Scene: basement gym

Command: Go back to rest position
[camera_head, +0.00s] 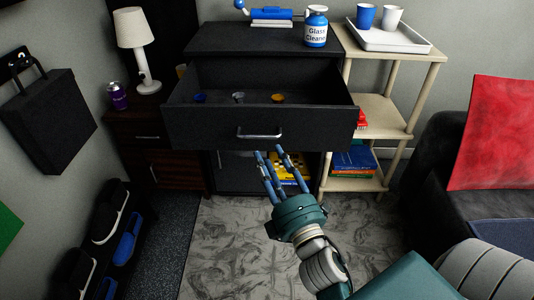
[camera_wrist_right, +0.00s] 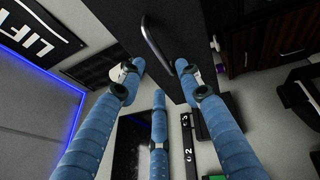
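My right gripper (camera_head: 269,155) is in front of and just below the pulled-out drawer. Its blue fingers are spread, with nothing between them, and they also show open in the right wrist view (camera_wrist_right: 160,72). The dark drawer (camera_head: 200,132) stands open, with a few small items inside. Its metal handle (camera_head: 260,135) is just beyond the fingertips in the head view. The handle also shows in the wrist view (camera_wrist_right: 156,45), apart from the fingers as far as I can tell. My left gripper is in neither view.
A glass cleaner bottle (camera_head: 316,28) stands on the dark cabinet (camera_head: 225,39). A pale shelf (camera_head: 385,117) with a white tray (camera_head: 388,39) is to the right, beside a dark sofa (camera_head: 436,150). A shoe rack (camera_head: 130,215) is at left. Patterned floor (camera_head: 225,250) is clear.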

